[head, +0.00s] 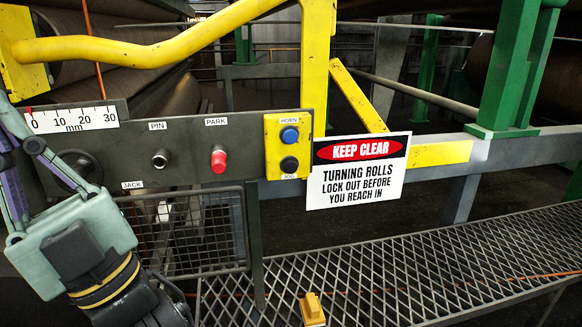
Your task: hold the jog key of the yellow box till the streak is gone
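The yellow box (272,160) is fixed to the right end of the grey panel. It has a blue key (289,134) under the label HORN and a black jog key (289,164) above the label JOG. Nothing touches either key. My gripper (20,142) is at the far left, well apart from the box, with its fingers pointing up and left in front of the panel's left end. Part of it is cut off by the picture edge, so its opening cannot be told. I cannot make out a streak on the rolls (125,75).
The grey panel (190,178) also bears a PIN knob (159,159), a red PARK knob (218,160) and a JACK handwheel (76,170). A KEEP CLEAR sign (358,172) hangs right of the box. A yellow rail (150,47) runs above. A mesh walkway (420,265) lies below.

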